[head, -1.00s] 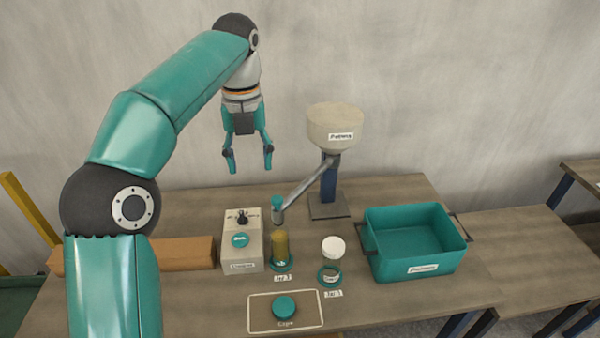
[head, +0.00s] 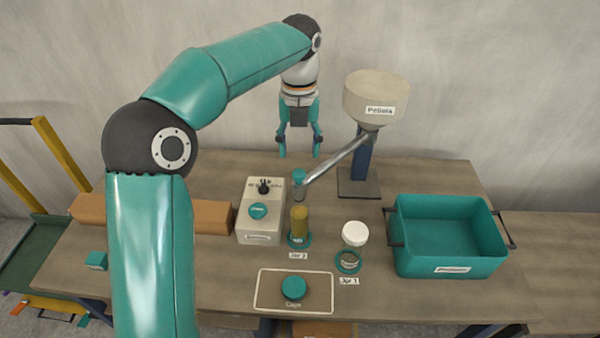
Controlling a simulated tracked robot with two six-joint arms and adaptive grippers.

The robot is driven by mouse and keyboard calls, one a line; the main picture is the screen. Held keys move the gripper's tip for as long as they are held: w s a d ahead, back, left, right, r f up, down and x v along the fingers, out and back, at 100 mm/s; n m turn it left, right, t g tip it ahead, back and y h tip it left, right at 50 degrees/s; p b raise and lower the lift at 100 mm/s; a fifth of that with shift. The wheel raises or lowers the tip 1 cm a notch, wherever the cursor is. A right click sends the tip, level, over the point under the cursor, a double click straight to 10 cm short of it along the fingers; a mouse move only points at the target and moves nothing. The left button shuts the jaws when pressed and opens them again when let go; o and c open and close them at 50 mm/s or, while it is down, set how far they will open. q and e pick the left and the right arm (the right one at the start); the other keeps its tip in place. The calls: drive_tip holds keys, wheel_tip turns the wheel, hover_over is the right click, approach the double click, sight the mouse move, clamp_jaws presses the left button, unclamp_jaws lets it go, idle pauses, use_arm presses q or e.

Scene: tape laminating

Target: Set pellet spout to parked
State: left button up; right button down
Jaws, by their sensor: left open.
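The pellet hopper (head: 376,97) is a cream tub labelled Pellets on a blue post at the back of the table. Its grey metal spout (head: 338,160) slopes down to the left and ends in a teal-topped nozzle (head: 299,178). The nozzle is over Jar 2 (head: 299,222), which looks filled with yellow-brown material. My left gripper (head: 299,154) points down with its fingers apart and empty. In the picture it is just above the nozzle; its exact distance is hard to tell. My right gripper is not in view.
A cream control box (head: 261,218) with a knob and teal button stands left of Jar 2. A white round piece (head: 354,233) shows at the Jar 1 ring (head: 348,262). A teal bin (head: 450,265) is at right, a teal cap (head: 293,287) in front.

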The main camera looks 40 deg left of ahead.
sight(299, 172)
use_arm(q)
wheel_tip(299, 172, down, 7)
drive_tip(key=shift+r, duration=0.1)
idle(0.3)
